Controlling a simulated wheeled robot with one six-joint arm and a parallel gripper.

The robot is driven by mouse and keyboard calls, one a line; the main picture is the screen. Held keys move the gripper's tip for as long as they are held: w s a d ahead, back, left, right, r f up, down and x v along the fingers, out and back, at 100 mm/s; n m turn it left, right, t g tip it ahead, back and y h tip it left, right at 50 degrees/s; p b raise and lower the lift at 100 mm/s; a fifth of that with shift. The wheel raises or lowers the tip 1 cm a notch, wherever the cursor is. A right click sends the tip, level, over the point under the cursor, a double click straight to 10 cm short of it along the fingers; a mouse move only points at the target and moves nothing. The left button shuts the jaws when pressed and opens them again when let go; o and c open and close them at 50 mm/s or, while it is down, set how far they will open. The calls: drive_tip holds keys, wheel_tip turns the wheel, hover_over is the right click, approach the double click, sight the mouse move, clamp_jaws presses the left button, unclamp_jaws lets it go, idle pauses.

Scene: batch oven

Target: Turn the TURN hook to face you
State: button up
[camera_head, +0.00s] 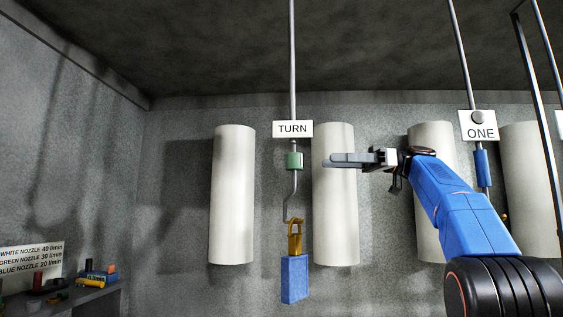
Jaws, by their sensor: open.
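The TURN hook (290,190) hangs from a thin vertical rod (292,60) at the middle of the view. A white TURN sign (292,129) is on the rod, with a green block (294,160) just below it. A blue box-shaped piece with a brown-yellow loop (294,278) hangs from the hook's lower end. My gripper (330,160) is to the right of the green block, its fingers pointing left toward it. It looks apart from the block, though depth is hard to judge. It is open and holds nothing visible.
White vertical cylinders (233,195) line the back wall. A nozzle sign (32,257) and a small shelf with coloured parts (90,292) are at lower left.

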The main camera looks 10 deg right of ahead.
sight(294, 160)
drive_tip(key=w+a, duration=0.2)
drive_tip(key=a, duration=1.4)
drive_tip(key=shift+w, duration=0.15)
drive_tip(key=c, duration=1)
